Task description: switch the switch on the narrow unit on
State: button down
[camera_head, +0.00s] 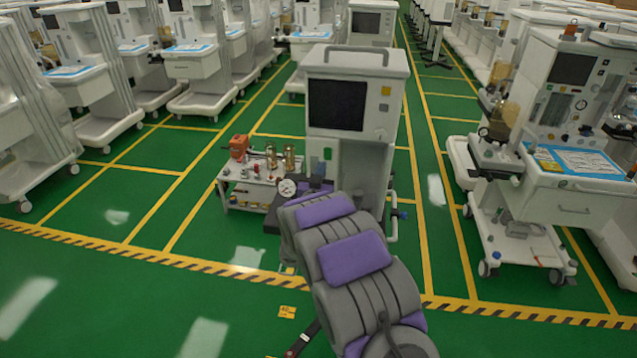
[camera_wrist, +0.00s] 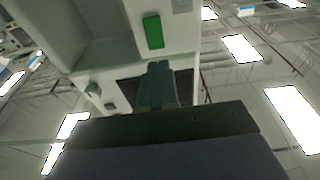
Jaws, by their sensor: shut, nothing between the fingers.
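The narrow unit (camera_head: 357,90) is a tall white cabinet with a dark screen and a top handle, straight ahead of me. A small green rectangular piece (camera_head: 327,154), which looks like the switch, sits on its front below the screen. In the wrist view this green piece (camera_wrist: 153,32) is large and unobstructed on the white face; I cannot tell its on or off position. My gripper (camera_wrist: 160,70) is shut and empty, its tips just below the green piece in that picture. I cannot tell whether they touch the unit.
A wider cart (camera_head: 560,190) stands to the right. More carts line the left. Green floor with yellow lines is clear in front and between rows.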

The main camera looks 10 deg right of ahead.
aim_at(329, 150)
jog(key=w+d, duration=0.2)
jog(key=w, duration=0.2)
jog(key=shift+w+d+r+b, duration=0.15)
jog(key=shift+d+r+b, duration=0.15)
jog(key=shift+d+b, duration=0.1)
jog(key=shift+w+r, duration=0.1)
jog(key=shift+w, duration=0.4)
jog(key=shift+w+a+r, duration=0.1)
jog(key=shift+w+a, duration=0.1)
jog(key=shift+a, duration=0.1)
jog(key=shift+d, duration=0.1)
jog(key=shift+d, duration=0.15)
jog(key=shift+w+d+r+p, duration=0.1)
jog(key=shift+d+r+p, duration=0.1)
jog(key=shift+p, duration=0.3)
jog(key=shift+a+f, duration=0.15)
